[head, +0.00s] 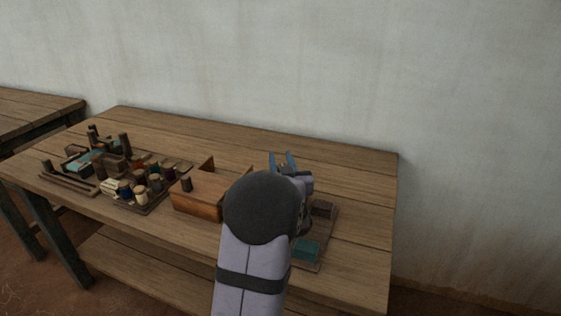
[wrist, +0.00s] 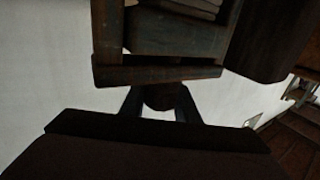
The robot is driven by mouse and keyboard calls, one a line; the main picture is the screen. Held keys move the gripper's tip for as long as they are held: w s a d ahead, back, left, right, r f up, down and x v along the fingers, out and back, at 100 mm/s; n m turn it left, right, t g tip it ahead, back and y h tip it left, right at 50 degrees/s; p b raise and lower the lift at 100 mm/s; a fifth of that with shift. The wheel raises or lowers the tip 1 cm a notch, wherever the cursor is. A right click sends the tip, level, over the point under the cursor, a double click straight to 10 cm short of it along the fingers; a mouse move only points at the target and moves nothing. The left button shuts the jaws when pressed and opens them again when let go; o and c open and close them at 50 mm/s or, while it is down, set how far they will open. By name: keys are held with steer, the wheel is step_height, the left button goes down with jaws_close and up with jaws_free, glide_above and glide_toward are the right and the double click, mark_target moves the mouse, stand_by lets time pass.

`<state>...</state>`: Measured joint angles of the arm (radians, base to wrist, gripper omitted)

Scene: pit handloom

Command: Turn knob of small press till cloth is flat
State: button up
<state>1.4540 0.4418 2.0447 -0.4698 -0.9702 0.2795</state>
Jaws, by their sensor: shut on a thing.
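In the wrist view the two fingers of my gripper (wrist: 159,102) are closed on the sides of a dark round knob (wrist: 165,95). The knob sits against a worn wooden bar of the small press (wrist: 155,73). Beyond the bar, pale flat layers, perhaps the cloth (wrist: 195,8), show between the uprights; I cannot tell how flat they lie. In the head view my arm hides most of the press and the knob. Blue upright parts show past my wrist there, and I cannot tell whether they are press or fingers.
A wooden tray (head: 309,265) with a teal folded piece (head: 306,250) and a dark block (head: 322,208) lies right of my arm. A wooden box (head: 200,203) stands close on the left. Spools (head: 140,194) and small tools crowd the table's left. The table's back right is clear.

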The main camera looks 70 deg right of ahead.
steer(key=shift+f+g, duration=0.1)
steer(key=shift+g, duration=0.2)
steer(key=m+g+b, duration=0.1)
steer(key=m+g+h+b, duration=0.1)
steer(key=g+b, duration=0.1)
steer(key=shift+s+d+f, duration=0.1)
steer(key=shift+s, duration=0.15)
steer(key=shift+s+m+g+h+b, duration=0.2)
steer(key=shift+m+g+h+b, duration=0.35)
steer(key=shift+m+g, duration=0.4)
steer(key=shift+s+r+m+g+y+p, duration=0.1)
steer(key=shift+s+m+g+p, duration=0.2)
steer(key=shift+m+g+p, duration=0.7)
steer(key=shift+s+r+m+g+y+p, duration=0.1)
steer(key=shift+s+m+g+p, duration=0.35)
steer(key=shift+g, duration=1.1)
steer(key=shift+s+r+m+g+y+p, duration=0.15)
steer(key=shift+m+g+p, duration=0.25)
steer(key=shift+m+g, duration=0.7)
steer(key=shift+s+f+g, duration=0.1)
steer(key=shift+g, duration=0.4)
steer(key=o, duration=1)
steer(key=shift+o, duration=0.2)
